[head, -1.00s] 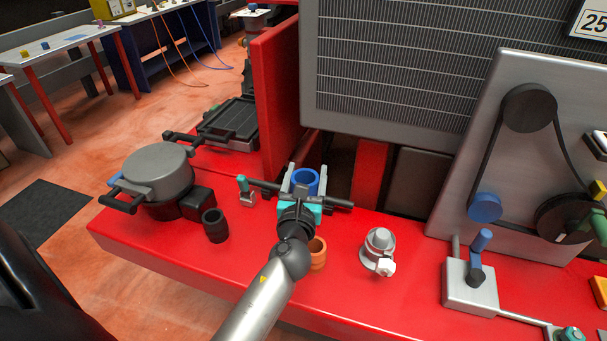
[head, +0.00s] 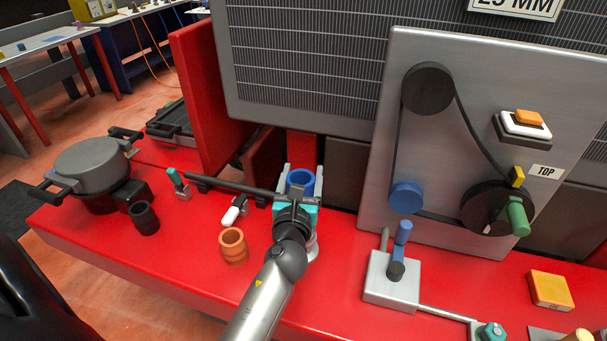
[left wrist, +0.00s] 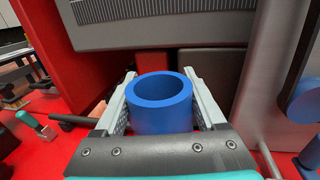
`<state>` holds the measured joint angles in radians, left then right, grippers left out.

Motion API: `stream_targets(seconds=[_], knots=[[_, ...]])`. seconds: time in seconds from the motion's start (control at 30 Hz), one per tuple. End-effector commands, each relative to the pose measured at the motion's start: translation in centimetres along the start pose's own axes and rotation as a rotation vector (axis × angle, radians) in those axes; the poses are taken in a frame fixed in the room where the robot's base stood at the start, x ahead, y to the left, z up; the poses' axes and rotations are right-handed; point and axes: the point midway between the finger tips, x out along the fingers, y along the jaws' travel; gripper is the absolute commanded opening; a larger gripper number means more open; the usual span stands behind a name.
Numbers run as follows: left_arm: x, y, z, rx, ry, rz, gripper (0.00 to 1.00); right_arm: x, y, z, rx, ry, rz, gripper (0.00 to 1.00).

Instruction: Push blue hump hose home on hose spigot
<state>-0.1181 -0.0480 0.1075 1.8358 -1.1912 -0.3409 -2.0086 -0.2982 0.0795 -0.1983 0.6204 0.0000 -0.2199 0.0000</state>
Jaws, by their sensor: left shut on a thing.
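The blue hump hose (head: 300,180) is a short, thick ring held upright between the two grey fingers of my left gripper (head: 301,186). In the left wrist view the hose (left wrist: 160,112) sits between both fingers with its open top facing up. The hose spigot (head: 314,246), a light grey part on the red bench, is mostly hidden behind my left gripper and wrist. Only its right edge shows. The lower end of the hose is hidden, so I cannot tell its gap to the spigot. My right gripper is not in view.
An orange hose (head: 233,246) and a black hose (head: 145,218) stand on the red bench (head: 185,270). A grey pot-like housing (head: 92,165) is at left. A metal block with a blue lever (head: 402,240) and a belt-drive plate (head: 395,110) stand at right.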

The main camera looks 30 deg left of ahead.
Motion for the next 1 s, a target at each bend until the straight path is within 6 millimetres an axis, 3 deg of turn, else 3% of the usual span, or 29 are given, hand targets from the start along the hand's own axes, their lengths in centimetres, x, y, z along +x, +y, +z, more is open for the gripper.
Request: stream_targets(seconds=[0.3,0.8,1.0], knots=[[0.0,0.0,0.0,0.001,0.000,-0.001,0.13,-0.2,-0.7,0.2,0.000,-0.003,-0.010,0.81],[0.0,0.0,-4.2,0.000,0.000,-0.001,0.13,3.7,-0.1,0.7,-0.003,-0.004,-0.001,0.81],[0.0,0.0,-5.0,0.001,-0.001,0.000,0.13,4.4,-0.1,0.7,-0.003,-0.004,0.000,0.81]])
